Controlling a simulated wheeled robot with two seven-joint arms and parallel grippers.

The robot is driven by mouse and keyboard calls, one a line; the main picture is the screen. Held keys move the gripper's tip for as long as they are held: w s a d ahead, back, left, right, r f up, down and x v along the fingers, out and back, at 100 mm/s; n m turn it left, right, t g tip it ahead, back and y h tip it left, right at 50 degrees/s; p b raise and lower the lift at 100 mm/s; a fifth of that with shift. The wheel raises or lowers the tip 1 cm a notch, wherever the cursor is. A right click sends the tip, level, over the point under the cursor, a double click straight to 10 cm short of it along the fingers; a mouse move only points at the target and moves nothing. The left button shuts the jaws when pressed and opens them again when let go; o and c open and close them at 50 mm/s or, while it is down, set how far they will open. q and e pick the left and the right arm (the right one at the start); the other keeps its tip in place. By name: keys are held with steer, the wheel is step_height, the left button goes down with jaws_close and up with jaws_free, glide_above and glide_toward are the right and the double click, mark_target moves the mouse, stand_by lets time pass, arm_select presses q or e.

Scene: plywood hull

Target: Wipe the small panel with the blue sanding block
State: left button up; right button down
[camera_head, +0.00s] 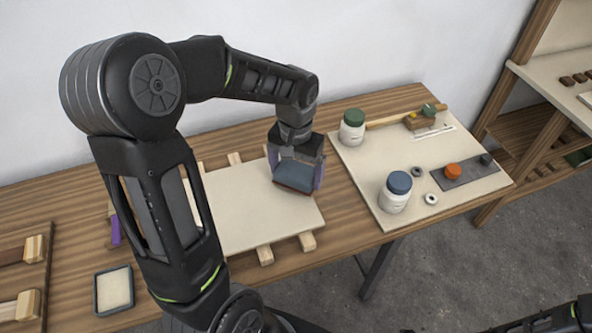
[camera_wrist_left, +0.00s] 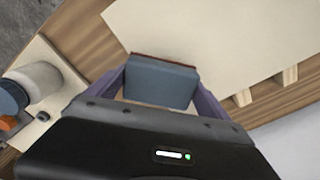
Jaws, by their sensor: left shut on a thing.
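The small panel (camera_head: 243,216) is a pale flat board resting on wooden strips on the workbench. It also shows in the left wrist view (camera_wrist_left: 220,35). My left gripper (camera_head: 296,176) is over the panel's right part and is shut on the blue sanding block (camera_head: 294,181). The block is blue-grey with a dark red underside and shows between the purple fingers in the left wrist view (camera_wrist_left: 160,82). It is at or just above the panel; I cannot tell if it touches. My left arm hides the panel's left part. My right gripper is not in view.
Right of the panel, a pale board (camera_head: 365,165) holds a green-lidded jar (camera_head: 353,127), a blue-lidded jar (camera_head: 395,192), a hammer-like tool (camera_head: 420,120) and a grey strip (camera_head: 466,173) with an orange knob. A small framed tray (camera_head: 114,290) lies front left. Shelves stand at right.

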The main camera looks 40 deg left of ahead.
mark_target(280, 184)
arm_select(q)
steer(key=shift+f+b, duration=0.85)
steer(key=shift+f, duration=0.2)
stand_by(0.4)
steer(key=shift+s+a+r, duration=0.1)
steer(key=shift+s+a, duration=0.5)
steer(key=shift+s, duration=0.25)
steer(key=shift+s+a+r, duration=0.1)
steer(key=shift+s+a, duration=0.5)
steer(key=shift+s, duration=0.2)
steer(key=shift+f, duration=0.1)
steer(key=shift+f, duration=0.15)
steer(key=shift+d, duration=0.1)
